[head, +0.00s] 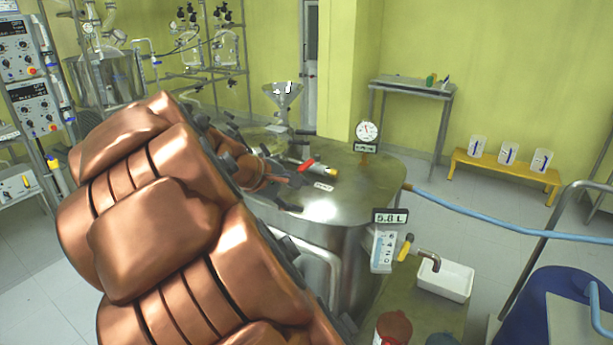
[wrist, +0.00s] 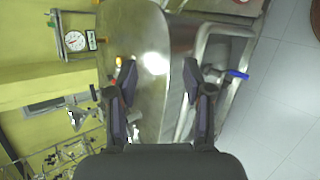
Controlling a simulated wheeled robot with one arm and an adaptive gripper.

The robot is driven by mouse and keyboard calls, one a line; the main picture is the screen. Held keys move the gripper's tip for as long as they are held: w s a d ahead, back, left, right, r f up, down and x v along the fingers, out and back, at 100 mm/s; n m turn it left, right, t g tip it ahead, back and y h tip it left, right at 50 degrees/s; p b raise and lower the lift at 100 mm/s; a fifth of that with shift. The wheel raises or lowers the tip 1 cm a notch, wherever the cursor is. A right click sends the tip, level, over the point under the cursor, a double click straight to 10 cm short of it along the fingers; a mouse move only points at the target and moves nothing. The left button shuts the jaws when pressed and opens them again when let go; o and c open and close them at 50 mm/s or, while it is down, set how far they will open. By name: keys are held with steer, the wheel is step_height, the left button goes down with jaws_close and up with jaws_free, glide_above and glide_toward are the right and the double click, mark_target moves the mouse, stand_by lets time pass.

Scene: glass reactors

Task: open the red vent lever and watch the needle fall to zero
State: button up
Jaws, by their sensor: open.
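The red vent lever (head: 307,166) lies on the lid of the steel vessel (head: 350,195), beside a short fitting with a yellow end (head: 330,171). In the wrist view a small orange bit (wrist: 118,62) shows by the left finger; I cannot tell whether it is the lever. The round pressure gauge (head: 367,132) stands at the lid's far right edge and also shows in the wrist view (wrist: 75,41); its needle is too small to read. My gripper (wrist: 163,88) is open and empty, with the vessel's shiny steel behind its fingers. My copper arm hides the vessel's left side.
A display reading 5.8 L (head: 390,217) and a spout over a white tray (head: 445,280) stand in front right. A blue hose (head: 500,227) runs right from the vessel. A blue-handled valve (wrist: 237,74) is right of my gripper.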

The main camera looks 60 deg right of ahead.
mark_target(308, 164)
steer(key=w+d+f+n+h+b, duration=0.1)
steer(key=w+d+n+h+b, duration=0.25)
steer(key=d, duration=0.55)
steer(key=w+d+f+n+h+b, duration=0.1)
steer(key=w+d+n+h+b, duration=0.15)
steer(key=w+d, duration=0.4)
steer(key=w+d+f+n+t+b, duration=0.1)
steer(key=w+d+f+n+b, duration=0.1)
steer(key=w+d+f+n, duration=0.1)
steer(key=w+d+f+n+t+h+b, duration=0.1)
steer(key=w+d+f+n+b, duration=0.1)
steer(key=w+d+f+n, duration=0.1)
steer(key=w+d+f+n+t+h+b, duration=0.1)
steer(key=w+d+f+n+t+b, duration=0.1)
steer(key=d+f, duration=0.4)
steer(key=shift+w+d+f+n, duration=0.25)
steer(key=shift+w+n, duration=0.2)
steer(key=shift+w, duration=0.2)
steer(key=shift+w+d+f+n, duration=0.2)
steer(key=shift+w+n, duration=0.25)
steer(key=shift+w, duration=0.15)
steer(key=shift+w+d, duration=0.15)
steer(key=shift+d, duration=3.55)
steer(key=shift+r, duration=0.1)
jaws_close()
